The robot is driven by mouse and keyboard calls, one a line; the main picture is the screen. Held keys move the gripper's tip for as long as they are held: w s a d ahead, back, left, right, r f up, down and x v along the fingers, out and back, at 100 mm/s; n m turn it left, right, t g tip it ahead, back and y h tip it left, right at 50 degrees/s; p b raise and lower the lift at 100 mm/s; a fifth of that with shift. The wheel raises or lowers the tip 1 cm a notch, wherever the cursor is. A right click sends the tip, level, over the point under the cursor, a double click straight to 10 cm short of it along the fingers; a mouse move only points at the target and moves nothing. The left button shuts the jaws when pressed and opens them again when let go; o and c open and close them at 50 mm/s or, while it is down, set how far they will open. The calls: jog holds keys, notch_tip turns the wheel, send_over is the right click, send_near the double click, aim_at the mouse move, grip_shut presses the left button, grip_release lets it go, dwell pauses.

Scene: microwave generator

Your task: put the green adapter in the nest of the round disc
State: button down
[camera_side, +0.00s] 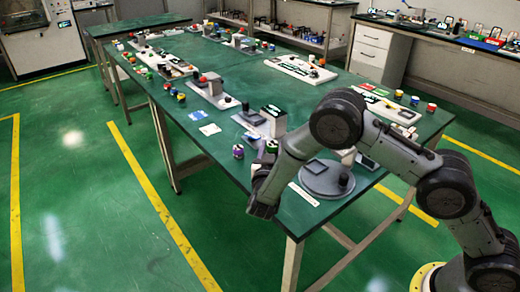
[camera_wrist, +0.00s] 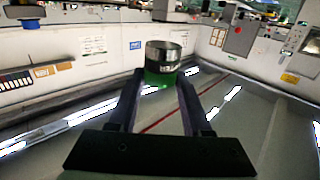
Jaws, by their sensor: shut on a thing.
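My gripper (camera_wrist: 160,85) is shut on the green adapter (camera_wrist: 160,77), a short cylinder with a green lower part and a shiny metal top, held between the fingertips in the wrist view. In the side view my gripper (camera_side: 268,158) is left of the round disc and above the table's front edge, with the adapter (camera_side: 271,146) small at its tip. The grey round disc (camera_side: 322,187) lies on the green table, with a raised square part and a dark knob on it. The adapter is apart from the disc.
A grey block on a plate (camera_side: 273,120) stands behind my gripper. A purple and white ball-like thing (camera_side: 238,151) lies at the table's left edge. A white label strip (camera_side: 303,194) lies before the disc. Several fixtures fill the table (camera_side: 230,160) farther back.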

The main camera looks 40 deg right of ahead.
jog(key=s+d+r+n+t+y, duration=0.35)
jog(key=s+d+r, duration=0.25)
jog(key=s, duration=0.2)
jog(key=w+a+f+m+g+h, duration=0.3)
jog(key=a+f, duration=0.1)
jog(key=a, duration=0.1)
jog(key=shift+w+a, duration=0.2)
jog(key=shift+a, duration=0.2)
dwell(0.5)
